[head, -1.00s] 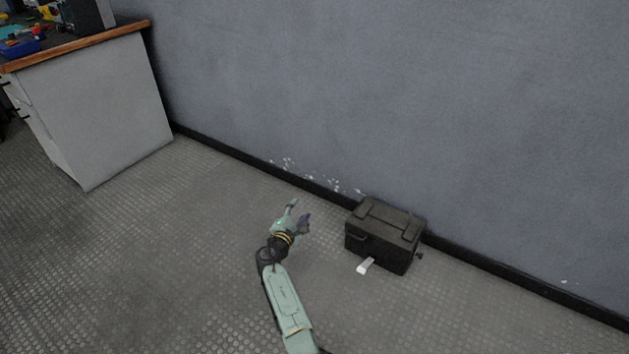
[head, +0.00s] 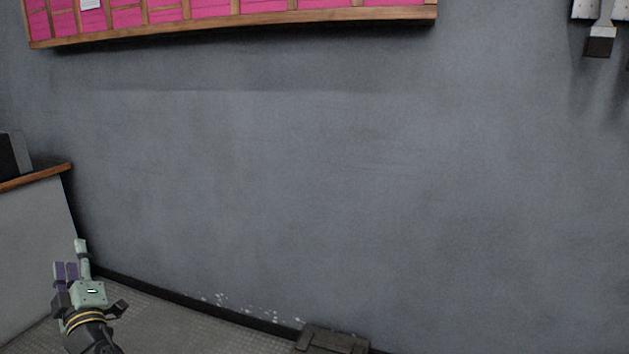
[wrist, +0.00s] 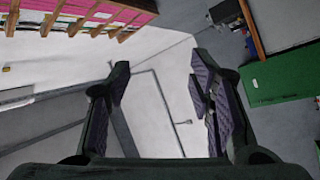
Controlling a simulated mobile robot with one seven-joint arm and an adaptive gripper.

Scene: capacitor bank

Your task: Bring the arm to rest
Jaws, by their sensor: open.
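My gripper (head: 72,258) is at the lower left of the head view, pointing up, in front of the corner where the cabinet meets the wall. In the wrist view its fingers (wrist: 160,98) stand wide apart. Nothing is between them; the space shows only a pale wall and a door-like outline behind. The rest of my arm is cut off by the bottom edge of the head view.
A dark box (head: 332,340) sits on the floor against the wall, mostly cut off below. A wooden-topped cabinet (head: 30,250) stands at the left. A pink panelled board (head: 240,22) hangs high on the grey wall (head: 330,160). A green surface (wrist: 282,78) shows in the wrist view.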

